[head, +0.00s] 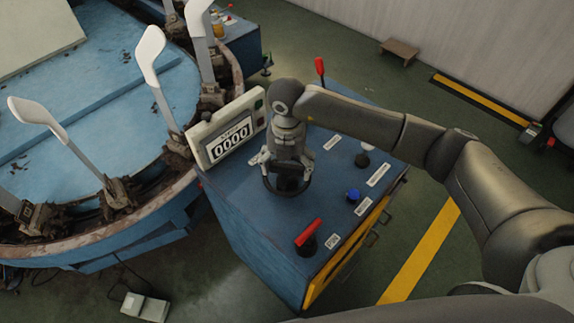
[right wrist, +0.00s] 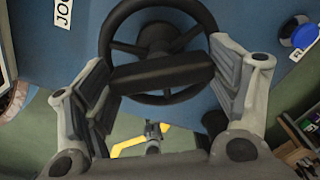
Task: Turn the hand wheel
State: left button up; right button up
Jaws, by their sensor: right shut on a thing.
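The dark hand wheel (head: 267,184) is on the top of the blue control box, mostly hidden under my right gripper (head: 287,168) in the head view. The right wrist view shows its round rim, spokes and hub (right wrist: 155,38). A thick dark bar (right wrist: 160,74) lies across the wheel's near part, between the two fingers of my right gripper (right wrist: 161,78). The gripper is shut on the wheel, one finger at each end of this bar. My left gripper is in neither view.
The box (head: 245,225) carries a counter display (head: 231,139) reading 0000, a red lever switch (head: 308,233), a blue knob (head: 353,194) and an upright red-tipped lever (head: 319,67). A blue round machine with white sock boards (head: 150,50) stands close on the left.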

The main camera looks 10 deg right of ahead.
aim_at(287, 165)
jog(key=shift+m, duration=0.5)
jog(key=o, duration=1)
notch_tip(287, 165, up, 12)
jog(key=shift+r, duration=0.1)
dwell(0.5)
